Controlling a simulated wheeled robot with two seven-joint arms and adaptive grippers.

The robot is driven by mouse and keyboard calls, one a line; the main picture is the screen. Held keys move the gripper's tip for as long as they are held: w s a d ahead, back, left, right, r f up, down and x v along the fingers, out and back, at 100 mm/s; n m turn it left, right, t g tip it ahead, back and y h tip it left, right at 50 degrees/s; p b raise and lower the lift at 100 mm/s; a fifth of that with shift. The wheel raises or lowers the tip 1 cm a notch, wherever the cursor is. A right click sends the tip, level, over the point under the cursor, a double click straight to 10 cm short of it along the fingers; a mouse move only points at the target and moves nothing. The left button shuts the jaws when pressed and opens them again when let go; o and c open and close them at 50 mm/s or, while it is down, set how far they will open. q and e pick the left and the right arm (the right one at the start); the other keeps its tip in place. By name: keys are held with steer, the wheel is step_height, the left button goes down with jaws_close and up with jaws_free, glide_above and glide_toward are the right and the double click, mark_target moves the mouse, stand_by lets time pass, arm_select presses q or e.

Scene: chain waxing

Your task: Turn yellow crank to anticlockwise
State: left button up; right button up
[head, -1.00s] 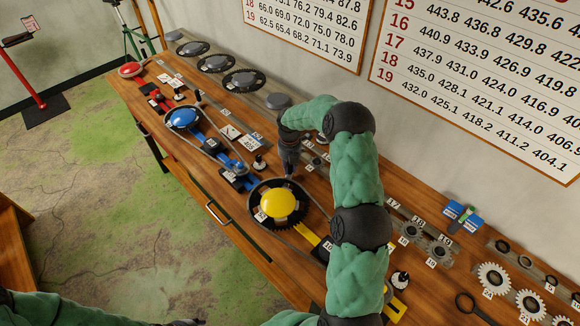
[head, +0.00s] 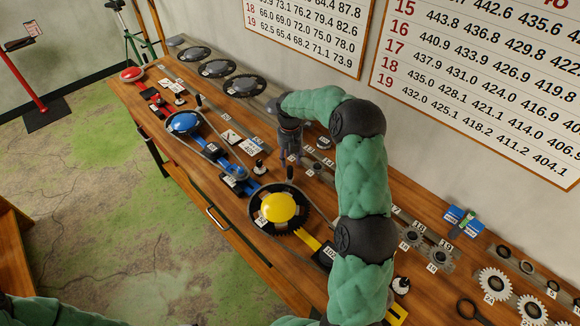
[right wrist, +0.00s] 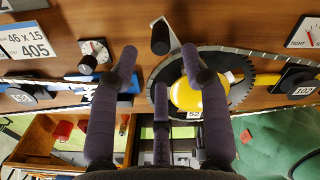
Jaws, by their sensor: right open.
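The yellow crank (head: 278,207) lies on the wooden bench with a black toothed chainring around its domed yellow hub. Its dark upright handle (head: 290,173) stands at the ring's far edge. In the right wrist view the yellow hub (right wrist: 190,95) is partly hidden by a finger, and the handle (right wrist: 160,38) shows beyond and between the two spread fingers. My right gripper (head: 291,161) is open and empty, just above and behind the handle; the fingers (right wrist: 160,62) look apart from it. My left arm shows at the bottom left, its gripper out of frame.
A blue crank (head: 184,123) with a chain sits left of the yellow one, and a red crank (head: 131,74) is farther back. Black chainrings (head: 243,84) line the wall side. Small gears (head: 494,283) lie at the right.

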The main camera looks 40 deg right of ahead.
steer(key=shift+r, duration=2.15)
steer(key=shift+r, duration=0.1)
